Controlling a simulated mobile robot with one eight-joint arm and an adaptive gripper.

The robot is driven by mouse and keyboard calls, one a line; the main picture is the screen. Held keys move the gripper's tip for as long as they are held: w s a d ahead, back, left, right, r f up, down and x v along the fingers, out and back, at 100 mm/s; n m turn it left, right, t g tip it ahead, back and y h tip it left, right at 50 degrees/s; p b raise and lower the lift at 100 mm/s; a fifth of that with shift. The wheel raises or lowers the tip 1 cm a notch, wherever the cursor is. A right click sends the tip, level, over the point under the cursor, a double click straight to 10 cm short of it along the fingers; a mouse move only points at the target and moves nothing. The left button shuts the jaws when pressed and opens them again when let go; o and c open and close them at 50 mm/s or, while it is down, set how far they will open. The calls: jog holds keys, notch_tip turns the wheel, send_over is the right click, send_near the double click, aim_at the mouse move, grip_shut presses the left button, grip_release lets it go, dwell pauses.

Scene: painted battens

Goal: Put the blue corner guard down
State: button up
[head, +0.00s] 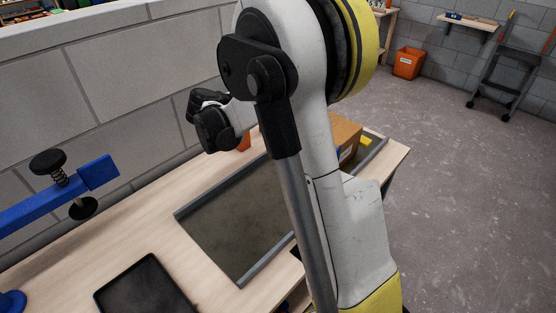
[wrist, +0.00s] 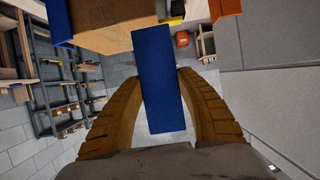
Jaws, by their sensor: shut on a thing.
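The blue corner guard (wrist: 164,100) shows in the wrist view as a flat blue strip between the two tan fingers of my gripper (wrist: 163,76). My gripper is shut on it, and its far end reaches past the fingertips toward a cardboard box (wrist: 98,20). I cannot tell whether the guard touches the box or anything below. In the head view my arm hides the fingers and the guard.
The head view shows a wooden bench with a grey-framed sunken panel (head: 235,215), a black tray (head: 147,290) and a blue clamp-like bar (head: 60,195). The cardboard box (head: 345,135) stands behind my arm. A block wall runs along the back.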

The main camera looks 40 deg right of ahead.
notch_tip(320, 180, down, 18)
jog(key=b, duration=0.6)
jog(key=shift+r, duration=0.25)
jog(key=shift+f, duration=0.1)
jog(key=o, duration=1.1)
jog(key=shift+o, duration=0.2)
jog(key=p+v, duration=0.3)
jog(key=v, duration=0.8)
jog(key=s+a+r+n+t+y, duration=0.2)
jog(key=s+a+r+n+y, duration=0.2)
jog(key=s, duration=0.7)
jog(key=s+a+r+n+t+y, duration=0.3)
jog(key=s+a+r+n+y, duration=0.2)
jog(key=s+a+n+y, duration=0.4)
jog(key=s+a+n, duration=0.2)
jog(key=a+n, duration=0.1)
jog(key=a, duration=0.2)
jog(key=shift+a, duration=0.3)
